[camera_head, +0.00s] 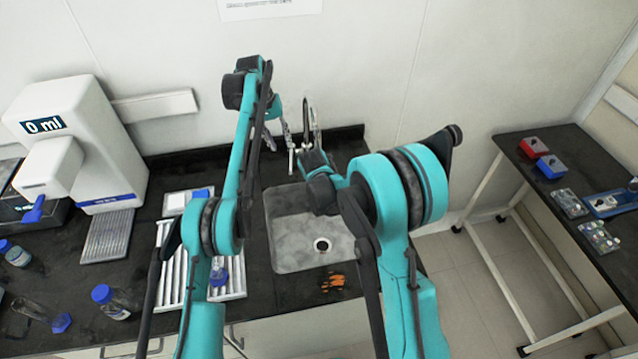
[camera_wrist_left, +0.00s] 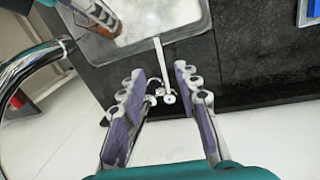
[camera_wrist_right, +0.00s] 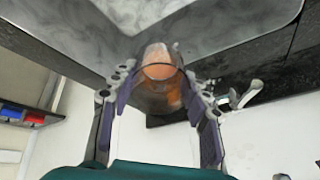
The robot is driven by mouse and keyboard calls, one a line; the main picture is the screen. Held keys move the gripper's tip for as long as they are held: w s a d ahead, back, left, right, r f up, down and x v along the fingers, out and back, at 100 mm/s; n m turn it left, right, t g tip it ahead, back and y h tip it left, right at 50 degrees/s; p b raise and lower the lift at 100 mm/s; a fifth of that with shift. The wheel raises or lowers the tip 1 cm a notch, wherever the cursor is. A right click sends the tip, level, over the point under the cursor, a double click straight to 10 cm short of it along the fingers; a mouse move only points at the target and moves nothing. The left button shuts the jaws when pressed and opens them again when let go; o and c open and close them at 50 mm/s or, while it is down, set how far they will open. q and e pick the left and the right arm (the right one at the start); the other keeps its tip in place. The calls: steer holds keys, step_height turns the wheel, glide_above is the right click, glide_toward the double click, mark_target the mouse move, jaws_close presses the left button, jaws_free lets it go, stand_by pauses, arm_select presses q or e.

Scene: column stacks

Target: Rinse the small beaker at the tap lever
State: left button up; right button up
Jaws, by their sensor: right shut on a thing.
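The small beaker (camera_wrist_right: 160,72), clear with something orange-brown in or seen through it, is held between the fingers of my right gripper (camera_wrist_right: 158,82) over the sink. It also shows at the top left of the left wrist view (camera_wrist_left: 106,18). My left gripper (camera_wrist_left: 164,84) is open and empty. Its fingers stand on either side of the pale tap lever (camera_wrist_left: 160,58), apart from it as far as I can see. The chrome tap (camera_head: 310,122) stands behind the sink. In the head view my right arm hides the beaker. I cannot see any running water.
The sink (camera_head: 290,245) is set in a black counter with an orange stain in front. Left of it are a rack (camera_head: 170,262), a white dispenser reading 0 ml (camera_head: 95,130) and several blue-capped bottles. A side table (camera_head: 560,185) on the right carries small boxes.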

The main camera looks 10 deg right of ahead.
mark_target(291, 159)
arm_select(q)
steer(key=c, duration=0.7)
steer(key=m, duration=0.2)
steer(key=a+m, duration=0.1)
steer(key=m, duration=0.1)
steer(key=a+m, duration=0.1)
steer(key=m, duration=0.1)
steer(key=shift+w+a, duration=0.2)
steer(key=shift+a, duration=0.05)
jaws_close()
steer(key=a+m+h, duration=0.1)
steer(key=a+m, duration=0.3)
steer(key=m, duration=0.9)
steer(key=d+f, duration=0.6)
steer(key=f, duration=0.4)
steer(key=shift+s, duration=0.4)
